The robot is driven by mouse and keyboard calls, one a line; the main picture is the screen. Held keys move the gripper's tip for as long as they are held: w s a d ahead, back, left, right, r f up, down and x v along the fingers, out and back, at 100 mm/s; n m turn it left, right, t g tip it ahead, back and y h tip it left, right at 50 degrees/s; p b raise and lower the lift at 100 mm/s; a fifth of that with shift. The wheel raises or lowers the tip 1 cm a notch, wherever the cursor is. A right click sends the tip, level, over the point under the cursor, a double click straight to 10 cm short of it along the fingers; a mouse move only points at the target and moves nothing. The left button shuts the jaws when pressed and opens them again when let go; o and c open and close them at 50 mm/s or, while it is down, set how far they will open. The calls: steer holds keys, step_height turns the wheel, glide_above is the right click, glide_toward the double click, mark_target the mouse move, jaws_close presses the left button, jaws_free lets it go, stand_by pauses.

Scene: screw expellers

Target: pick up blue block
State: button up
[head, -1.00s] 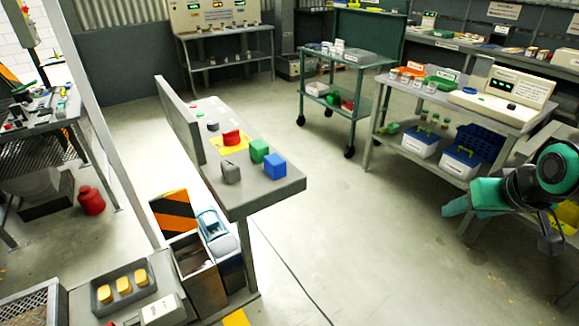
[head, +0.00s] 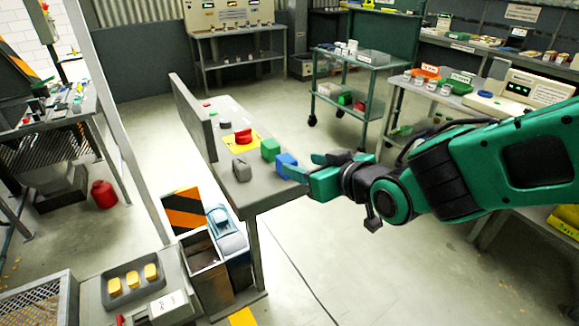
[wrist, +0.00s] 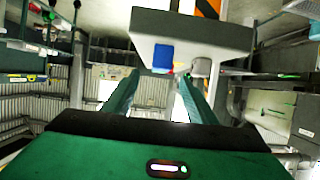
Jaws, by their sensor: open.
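The blue block (head: 284,160) sits on the near right end of the narrow grey bench (head: 238,200), right beside a green block (head: 270,149). My gripper (head: 304,168) reaches in from the right at the bench's end, and its fingers hide part of the blue block in the head view. In the wrist view the blue block (wrist: 163,57) shows ahead of my gripper (wrist: 158,80), roughly in line with the gap between the two spread fingers. The gripper is open and empty. I cannot tell whether a finger touches the block.
On the bench, a grey object (head: 243,171) and a red button on a yellow plate (head: 243,137) lie near the blocks. An upright grey panel (head: 192,115) runs along its far left side. Bins (head: 205,260) stand below its left side.

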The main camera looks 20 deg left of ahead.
mark_target(287, 158)
steer(key=shift+x, duration=3.5)
steer(key=shift+r, duration=0.1)
steer(key=c, duration=1.2)
